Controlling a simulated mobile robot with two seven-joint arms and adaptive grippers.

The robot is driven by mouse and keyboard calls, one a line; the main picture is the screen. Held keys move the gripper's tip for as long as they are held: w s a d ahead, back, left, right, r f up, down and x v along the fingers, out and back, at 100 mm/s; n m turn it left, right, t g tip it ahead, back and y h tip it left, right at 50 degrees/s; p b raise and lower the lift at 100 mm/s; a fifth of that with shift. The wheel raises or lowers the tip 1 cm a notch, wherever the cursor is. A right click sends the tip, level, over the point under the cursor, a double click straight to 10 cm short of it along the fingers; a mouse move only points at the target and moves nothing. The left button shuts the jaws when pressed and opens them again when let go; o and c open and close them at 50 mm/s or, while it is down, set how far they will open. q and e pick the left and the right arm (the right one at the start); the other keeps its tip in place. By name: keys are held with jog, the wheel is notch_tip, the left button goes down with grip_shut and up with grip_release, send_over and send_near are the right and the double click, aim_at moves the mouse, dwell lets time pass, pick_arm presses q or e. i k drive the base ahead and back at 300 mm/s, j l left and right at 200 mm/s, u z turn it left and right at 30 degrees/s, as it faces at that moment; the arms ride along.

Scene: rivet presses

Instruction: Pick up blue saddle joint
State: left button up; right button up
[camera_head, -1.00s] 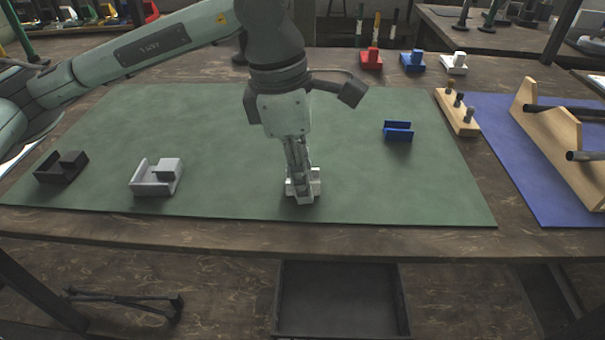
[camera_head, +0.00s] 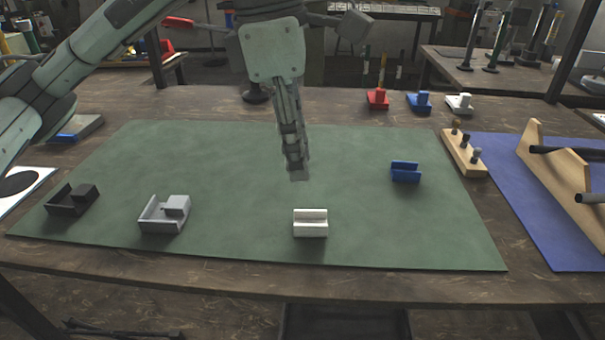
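A blue U-shaped piece (camera_head: 405,171), matching the blue saddle joint in colour, lies on the right part of the green mat (camera_head: 230,165), its channel facing up. My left gripper (camera_head: 298,174) points down above the middle of the mat, to the left of the blue piece and apart from it. Its fingers are seen nearly edge-on, so I cannot tell whether they are open; nothing shows between them. A white channel piece (camera_head: 310,223) lies on the mat in front of the gripper, apart from it. My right gripper is out of view.
A grey piece (camera_head: 165,213) and a black piece (camera_head: 72,200) lie at the mat's left. Red (camera_head: 377,99), blue (camera_head: 419,102) and white (camera_head: 460,103) blocks stand behind it. A pegged wooden block (camera_head: 463,153) and a wooden rack (camera_head: 560,175) stand at the right.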

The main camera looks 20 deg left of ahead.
aim_at(401, 171)
jog(key=k, duration=1.5)
